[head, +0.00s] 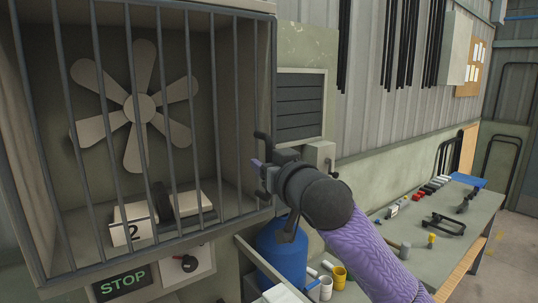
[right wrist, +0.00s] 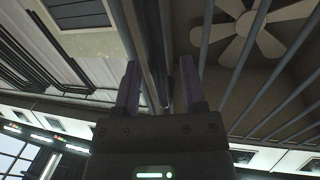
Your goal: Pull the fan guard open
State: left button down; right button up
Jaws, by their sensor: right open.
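The fan guard (head: 273,70) is a grey barred frame across the front of a box at the left of the head view. It looks shut. A dark handle (head: 262,136) stands out at its right edge, partly hidden by my gripper. My right gripper (head: 259,166) is at this handle, open, with purple fingers. In the right wrist view, an upright dark bar (right wrist: 160,85) lies between the two spread fingers, and guard bars (right wrist: 245,70) show to the right. I cannot tell whether the fingers touch the bar. My left gripper is out of view.
Behind the bars are a pale fan (head: 140,107) and a white block marked 2 (head: 130,222). A STOP panel (head: 122,284) is below. A blue drum (head: 283,252) stands below my right arm. A workbench (head: 462,215) with tools is at the right.

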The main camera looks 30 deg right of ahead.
jog(key=shift+w, duration=0.2)
grip_shut()
dwell(1.3)
